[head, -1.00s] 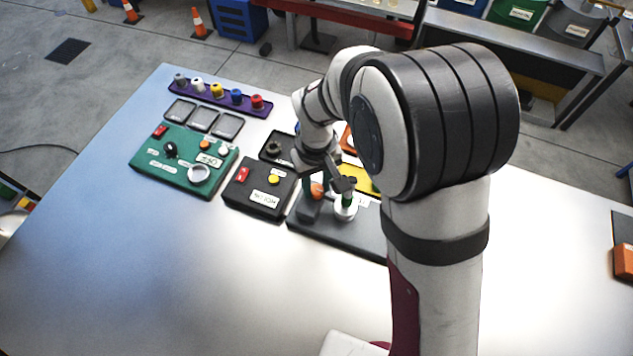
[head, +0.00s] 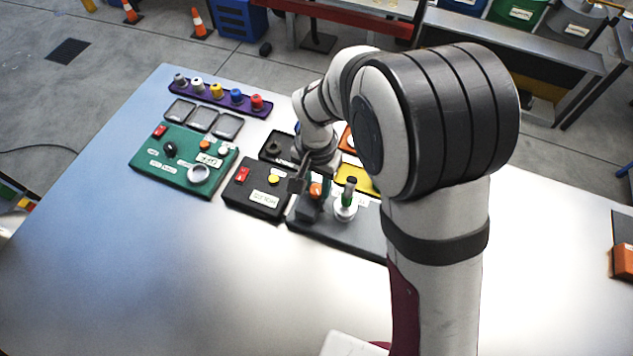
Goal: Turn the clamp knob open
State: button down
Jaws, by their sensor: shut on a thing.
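The orange clamp knob (head: 315,190) sits on a dark upright block (head: 308,211) at the left end of a dark grey base plate (head: 362,236). My gripper (head: 312,187) points down at the knob, with its dark fingers on either side, shut on it. The fingers partly hide the knob, so its exact angle cannot be read. Right beside it, a small upright piece with a green band and dark top (head: 350,190) stands in a white round holder (head: 345,211).
A black box (head: 256,198) with a red switch and yellow button is close on the left. A green panel (head: 180,165) lies farther left. A yellow tray (head: 355,180) is behind. A purple rack (head: 220,97) holds several coloured knobs. The front of the table (head: 180,280) is clear.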

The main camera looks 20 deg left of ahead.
aim_at(317, 190)
jog(key=m, duration=0.4)
jog(key=shift+m, duration=2)
jog(key=c, duration=0.5)
grip_release()
jog(key=shift+c, duration=0.2)
notch_tip(317, 190, up, 16)
jog(key=shift+d, duration=0.1)
